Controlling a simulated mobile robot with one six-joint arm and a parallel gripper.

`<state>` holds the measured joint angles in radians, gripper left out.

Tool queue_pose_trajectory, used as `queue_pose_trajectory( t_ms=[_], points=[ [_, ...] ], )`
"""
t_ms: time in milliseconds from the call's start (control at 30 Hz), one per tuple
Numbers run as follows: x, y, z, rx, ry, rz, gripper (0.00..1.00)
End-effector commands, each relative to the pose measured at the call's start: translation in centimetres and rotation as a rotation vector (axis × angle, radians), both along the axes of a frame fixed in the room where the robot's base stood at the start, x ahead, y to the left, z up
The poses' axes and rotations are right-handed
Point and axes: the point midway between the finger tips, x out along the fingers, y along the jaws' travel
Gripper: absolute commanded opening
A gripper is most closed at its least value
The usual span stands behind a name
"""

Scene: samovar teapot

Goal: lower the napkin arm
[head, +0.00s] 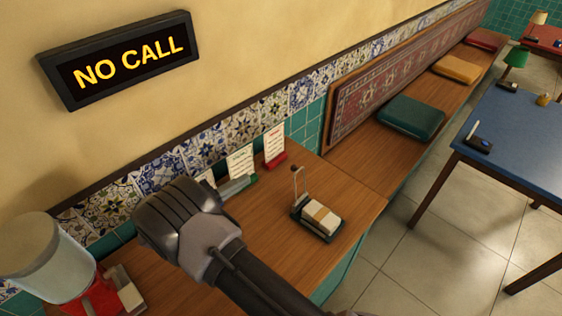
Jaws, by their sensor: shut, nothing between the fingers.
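The napkin holder (299,214) is a dark tray on the wooden counter, right of the picture's middle. It holds a stack of white and tan napkins (322,216). Its napkin arm (295,184) is a thin metal rod standing upright at the tray's left end, with a small knob on top, clear of the napkins. My gripper (170,215) is a dark, bulky shape left of the holder, apart from it. It is shut and empty. My gripper and forearm hide part of the counter.
Cards in coloured stands, one red (276,160), lean near the tiled wall behind the holder. A red dispenser with a clear top (45,262) stands at lower left. A bench with cushions (411,117) and a blue table (520,130) are at right. Counter around the holder is clear.

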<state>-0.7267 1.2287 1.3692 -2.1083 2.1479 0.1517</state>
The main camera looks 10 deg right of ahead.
Motion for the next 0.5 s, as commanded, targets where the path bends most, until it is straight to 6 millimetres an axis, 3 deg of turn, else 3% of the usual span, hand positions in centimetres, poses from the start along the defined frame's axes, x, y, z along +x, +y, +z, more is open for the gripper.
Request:
queue_pose_trajectory(
  t_ms=[267,500],
  points=[
    [0.5,-1.0,0.0,0.001,0.002,-0.003,0.0],
    [2.6,-5.4,0.0,0.001,0.003,-0.006,0.0]
  ],
)
